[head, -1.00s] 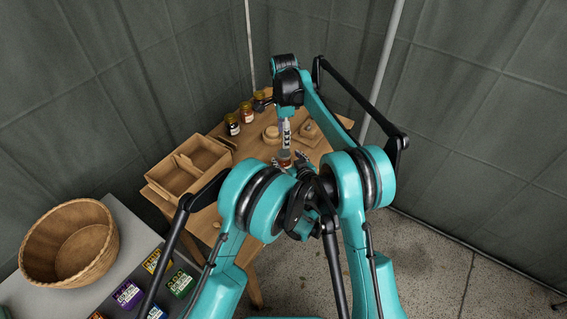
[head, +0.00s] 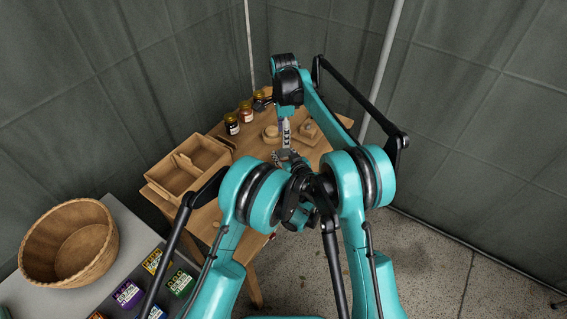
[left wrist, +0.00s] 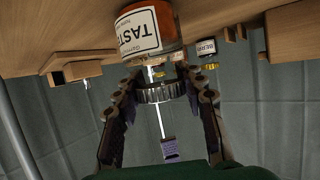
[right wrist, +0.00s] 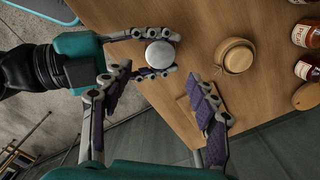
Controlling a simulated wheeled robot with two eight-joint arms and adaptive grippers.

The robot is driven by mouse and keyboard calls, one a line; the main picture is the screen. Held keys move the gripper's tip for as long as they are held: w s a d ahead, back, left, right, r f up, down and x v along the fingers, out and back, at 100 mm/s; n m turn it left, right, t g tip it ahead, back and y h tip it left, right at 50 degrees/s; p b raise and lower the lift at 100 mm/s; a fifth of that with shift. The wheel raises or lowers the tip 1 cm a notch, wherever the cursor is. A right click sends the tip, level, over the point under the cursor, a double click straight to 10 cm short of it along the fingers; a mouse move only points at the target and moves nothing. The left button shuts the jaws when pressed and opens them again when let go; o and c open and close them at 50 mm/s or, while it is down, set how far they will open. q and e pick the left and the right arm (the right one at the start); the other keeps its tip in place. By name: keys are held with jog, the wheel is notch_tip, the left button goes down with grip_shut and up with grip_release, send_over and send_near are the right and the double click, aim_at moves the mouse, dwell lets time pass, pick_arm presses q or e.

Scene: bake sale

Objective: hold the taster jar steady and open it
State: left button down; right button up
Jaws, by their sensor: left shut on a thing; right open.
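The taster jar (left wrist: 150,30) has a white label and orange-red contents, and shows at the top of the left wrist view. A ribbed, pale metal lid (left wrist: 160,93) is between the fingers of my left gripper (left wrist: 160,84), which is shut on it. A gap seems to show between lid and jar body. The lid's round white top also shows in the right wrist view (right wrist: 160,55); the jar body is hidden there. My right gripper (right wrist: 163,78) is open and empty, its fingers pointing toward the lid. In the head view my left gripper (head: 290,156) covers the jar.
Several dark and amber jars stand at the table's back left, including an amber jar (head: 246,112). A divided wooden box (head: 190,165) is at the left. A round wooden piece (right wrist: 234,55) lies near the lid. A wicker basket (head: 70,242) is on a grey counter.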

aim_at(283, 152)
jog(key=shift+f, duration=4.05)
jog(key=c, duration=1.2)
jog(key=n, duration=0.3)
jog(key=shift+n, duration=0.3)
jog(key=shift+w, duration=0.1)
jog(key=o, duration=1.3)
